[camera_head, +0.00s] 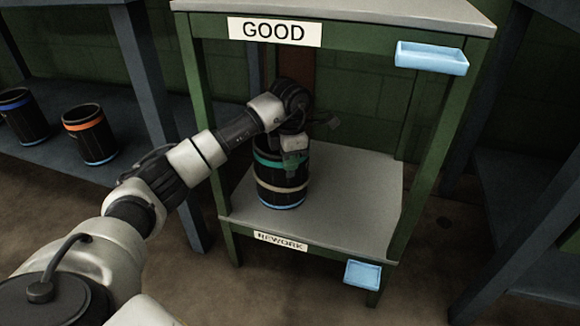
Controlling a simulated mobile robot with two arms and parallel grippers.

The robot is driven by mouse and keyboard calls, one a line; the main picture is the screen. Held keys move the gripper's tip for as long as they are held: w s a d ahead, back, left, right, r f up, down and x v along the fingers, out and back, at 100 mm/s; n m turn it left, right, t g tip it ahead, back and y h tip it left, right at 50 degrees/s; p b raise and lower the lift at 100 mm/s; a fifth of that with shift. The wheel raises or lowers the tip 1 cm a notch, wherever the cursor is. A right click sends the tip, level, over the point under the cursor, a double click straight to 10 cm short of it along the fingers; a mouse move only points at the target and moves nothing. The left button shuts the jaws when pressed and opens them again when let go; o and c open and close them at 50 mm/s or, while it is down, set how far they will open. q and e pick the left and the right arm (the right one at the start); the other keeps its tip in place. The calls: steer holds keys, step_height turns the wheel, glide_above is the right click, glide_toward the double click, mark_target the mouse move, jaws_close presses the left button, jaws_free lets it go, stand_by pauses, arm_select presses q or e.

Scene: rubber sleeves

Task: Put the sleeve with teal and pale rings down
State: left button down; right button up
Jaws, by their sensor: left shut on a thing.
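The sleeve (282,185) is a black cylinder with a teal ring near the top, a pale ring in the middle and a blue rim at the bottom. It is upright at the left part of the lower grey shelf (350,205), which carries the REWORK label (280,241). My left gripper (292,155) is at the sleeve's top edge and shut on it. The wrist hides part of the sleeve's top. I cannot tell whether its base touches the shelf. My right gripper is not in view.
The upper shelf (350,10) bears a GOOD label (274,31). Blue trays hang at the upper right (431,57) and lower right (362,273). Sleeves with orange (90,135) and blue (20,115) rings stand on the left shelf. The lower shelf's right side is clear.

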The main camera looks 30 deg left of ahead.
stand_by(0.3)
arm_select(q)
steer(key=c, duration=1.7)
jaws_free()
steer(key=shift+f, duration=0.15)
steer(key=o, duration=0.5)
steer(key=shift+c, duration=0.2)
